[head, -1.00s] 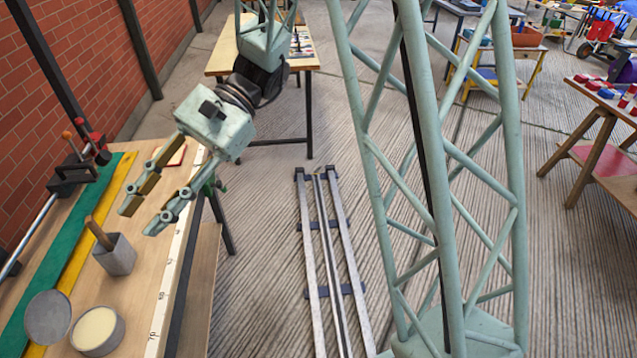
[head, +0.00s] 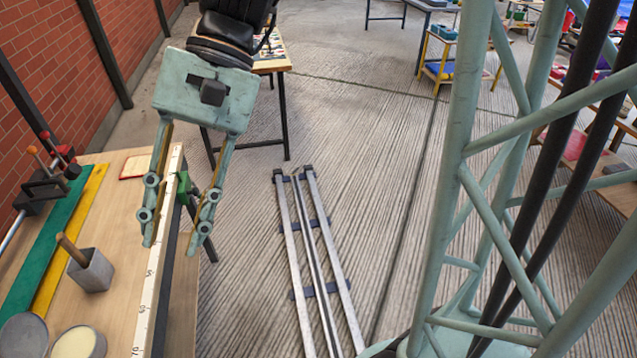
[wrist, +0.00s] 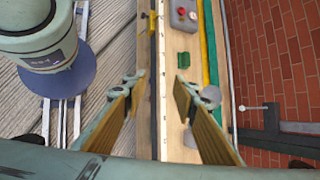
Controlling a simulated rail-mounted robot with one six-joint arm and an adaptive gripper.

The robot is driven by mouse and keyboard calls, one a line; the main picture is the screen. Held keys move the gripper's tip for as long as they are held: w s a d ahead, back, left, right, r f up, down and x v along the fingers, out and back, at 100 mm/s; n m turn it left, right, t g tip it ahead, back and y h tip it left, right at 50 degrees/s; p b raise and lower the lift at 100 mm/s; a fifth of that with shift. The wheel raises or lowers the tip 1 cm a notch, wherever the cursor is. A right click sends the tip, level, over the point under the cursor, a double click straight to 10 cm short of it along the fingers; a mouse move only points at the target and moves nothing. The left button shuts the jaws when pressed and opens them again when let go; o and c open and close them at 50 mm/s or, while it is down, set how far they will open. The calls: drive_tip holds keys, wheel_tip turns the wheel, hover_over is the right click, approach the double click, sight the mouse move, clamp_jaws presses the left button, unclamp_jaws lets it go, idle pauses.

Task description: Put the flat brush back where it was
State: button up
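A wooden handle (head: 72,250) stands tilted in a grey square cup (head: 92,272) on the workbench. Its lower end is hidden in the cup, so I cannot tell whether it is the flat brush. No other brush is clear to me. My gripper (head: 172,243) points down near the bench's right edge, right of the cup. In the wrist view my gripper (wrist: 160,82) is open, its two fingers wide apart with nothing between them.
A brick wall (head: 70,60) borders the left.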

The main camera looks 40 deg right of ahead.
drive_tip(key=s+d+r+n+t+h, duration=0.2)
drive_tip(key=s+d, duration=0.3)
drive_tip(key=d, duration=0.4)
drive_tip(key=s+d+r+n+t+h, duration=0.3)
drive_tip(key=s+d+r+t+h, duration=0.1)
drive_tip(key=d, duration=0.4)
drive_tip(key=shift+s+d+r+t+h, duration=0.35)
drive_tip(key=shift+s+t+h, duration=0.15)
drive_tip(key=shift+s+t, duration=0.3)
